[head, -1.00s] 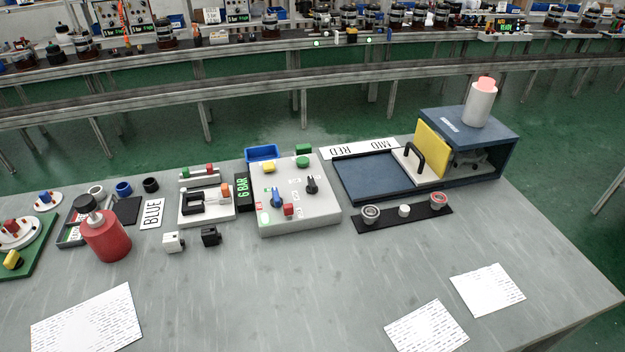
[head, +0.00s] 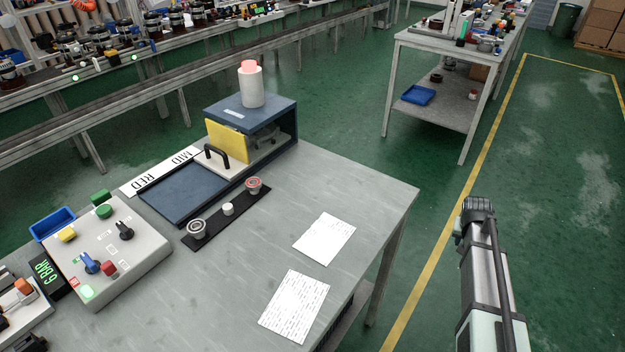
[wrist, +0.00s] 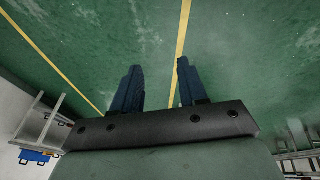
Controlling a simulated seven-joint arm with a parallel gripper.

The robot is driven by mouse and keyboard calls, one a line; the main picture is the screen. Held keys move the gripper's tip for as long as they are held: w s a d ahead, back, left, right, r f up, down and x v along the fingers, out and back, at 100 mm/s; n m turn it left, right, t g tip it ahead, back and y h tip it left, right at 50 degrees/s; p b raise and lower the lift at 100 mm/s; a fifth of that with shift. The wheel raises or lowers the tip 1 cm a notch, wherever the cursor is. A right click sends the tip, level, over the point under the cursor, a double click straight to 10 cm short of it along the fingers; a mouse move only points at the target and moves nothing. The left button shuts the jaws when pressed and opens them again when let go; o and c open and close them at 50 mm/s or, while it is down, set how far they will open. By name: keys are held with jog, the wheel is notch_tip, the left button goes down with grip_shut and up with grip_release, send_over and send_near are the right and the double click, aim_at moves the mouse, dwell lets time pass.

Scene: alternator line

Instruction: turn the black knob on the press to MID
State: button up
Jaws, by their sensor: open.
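The press's grey control box (head: 150,262) sits at the left of the table in the head view. The black knob (head: 124,230) is on its top face, right of the blue knob (head: 89,263). The labels around the black knob are too small to read. My gripper shows in the wrist view (wrist: 156,88), its two dark blue fingers apart with nothing between them, over green floor. In the head view my arm stands at the lower right, off the table and far from the box; the fingers cannot be made out there.
The blue press housing (head: 285,150) with a yellow guard (head: 227,142) stands at the table's back. Two paper sheets lie near the right edge. Open floor separates this table from another workbench (head: 462,55).

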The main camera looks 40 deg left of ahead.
jog(key=w+a+r+n+t+y, duration=0.1)
jog(key=w+a+r, duration=0.2)
jog(key=a+r, duration=0.5)
jog(key=w+a+r+t, duration=0.25)
jog(key=a+r, duration=0.25)
jog(key=r, duration=0.5)
jog(key=s+a+r+n, duration=0.1)
jog(key=s+a+r, duration=0.1)
jog(key=a, duration=0.4)
jog(key=s+a+r+n+g+y, duration=0.1)
jog(key=s+a+r, duration=0.1)
jog(key=s+a, duration=0.3)
jog(key=s+a+r+n+y, duration=0.1)
jog(key=s+a+r, duration=0.1)
jog(key=a, duration=0.7)
jog(key=shift+s+a+r+g, duration=0.15)
jog(key=shift+s+r+g, duration=0.15)
jog(key=shift+s, duration=0.55)
jog(key=s+a+r+n+y, duration=0.1)
jog(key=s+a+r+n, duration=0.2)
jog(key=s+a, duration=0.95)
jog(key=n+g+y, duration=0.2)
jog(key=n+g, duration=0.4)
jog(key=n, duration=0.3)
send_near(122, 226)
jog(key=shift+t, duration=0.25)
jog(key=x, duration=0.9)
jog(key=shift+s, duration=0.2)
